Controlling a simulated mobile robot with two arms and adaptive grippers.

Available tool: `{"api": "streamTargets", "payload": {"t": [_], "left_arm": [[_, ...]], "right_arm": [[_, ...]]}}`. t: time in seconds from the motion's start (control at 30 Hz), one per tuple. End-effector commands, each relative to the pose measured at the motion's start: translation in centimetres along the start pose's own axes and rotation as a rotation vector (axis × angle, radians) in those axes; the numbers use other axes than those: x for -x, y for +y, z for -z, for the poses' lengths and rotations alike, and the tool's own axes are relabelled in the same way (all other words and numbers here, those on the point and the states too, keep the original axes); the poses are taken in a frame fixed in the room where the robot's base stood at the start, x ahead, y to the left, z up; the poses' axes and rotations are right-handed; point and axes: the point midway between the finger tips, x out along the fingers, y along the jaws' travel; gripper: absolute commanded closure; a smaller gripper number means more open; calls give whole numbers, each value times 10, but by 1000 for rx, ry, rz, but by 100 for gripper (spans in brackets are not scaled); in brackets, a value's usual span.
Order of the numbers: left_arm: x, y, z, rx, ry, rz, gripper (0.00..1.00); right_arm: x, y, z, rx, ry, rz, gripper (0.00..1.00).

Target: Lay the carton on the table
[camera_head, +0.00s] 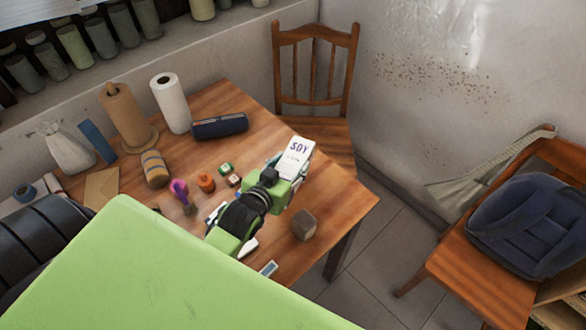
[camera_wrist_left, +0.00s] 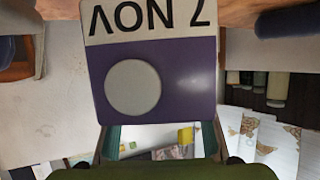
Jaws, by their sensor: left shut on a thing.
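In the left wrist view the carton (camera_wrist_left: 158,78) shows a purple face with a round pale cap and dark letters above, between the fingers of my left gripper (camera_wrist_left: 160,140). I cannot tell whether it touches the table (camera_head: 338,205). The lower part of the carton is hidden by the gripper. My right gripper is not in view.
A brown block (camera_head: 304,225) lies right of my left arm. Small orange (camera_head: 206,183), pink and green items stand left of it. A dark blue case (camera_head: 220,126) and a paper roll (camera_head: 171,103) are farther back. A wooden chair (camera_head: 314,75) stands behind the table. The right corner is bare.

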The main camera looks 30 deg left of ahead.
Motion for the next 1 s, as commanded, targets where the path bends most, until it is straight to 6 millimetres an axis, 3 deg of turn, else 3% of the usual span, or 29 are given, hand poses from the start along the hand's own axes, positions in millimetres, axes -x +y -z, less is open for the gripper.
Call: {"api": "streamTargets", "payload": {"t": [0.1, 0.3, 0.5, 0.7, 1.0], "left_arm": [[-20, -3, -7, -1, 7, 0, 100], [-38, -6, -17, 0, 9, -1, 100], [-49, -8, -23, -1, 9, -1, 100], [-58, -8, -47, 0, 7, 0, 100], [-60, -8, -51, 0, 9, -1, 100]], "right_arm": [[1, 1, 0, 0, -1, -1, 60], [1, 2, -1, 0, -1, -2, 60], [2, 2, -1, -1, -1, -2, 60], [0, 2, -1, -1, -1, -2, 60], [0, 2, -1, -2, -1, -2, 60]]}}
